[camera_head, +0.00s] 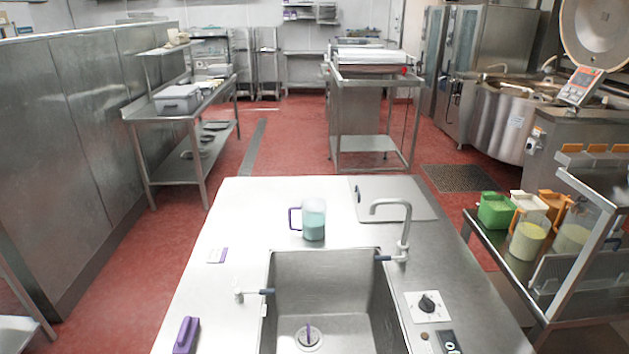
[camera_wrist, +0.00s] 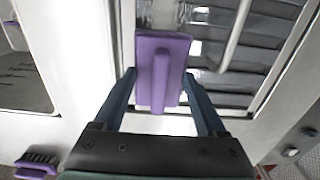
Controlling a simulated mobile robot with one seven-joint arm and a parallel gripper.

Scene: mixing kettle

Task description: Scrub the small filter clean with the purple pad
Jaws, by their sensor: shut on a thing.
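My gripper (camera_wrist: 160,73) is shut on a purple pad (camera_wrist: 150,48) with a raised handle, in the wrist view. Its two blue fingers lie along either side of the pad. Beyond the pad is a metal frame with dark slats (camera_wrist: 235,60); I cannot tell whether this is the small filter, or whether the pad touches it. The pad hides part of the slats. My gripper does not show in the head view. There, a small white and purple item (camera_head: 217,255) lies on the counter, too small to identify.
A sink (camera_head: 330,285) with a drain (camera_head: 309,337) is set in the metal counter (camera_head: 215,300). A jug of teal liquid (camera_head: 313,222) stands behind it, near the tap (camera_head: 400,225). A purple brush (camera_head: 186,335) lies front left; a purple brush shows in the wrist view (camera_wrist: 37,163).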

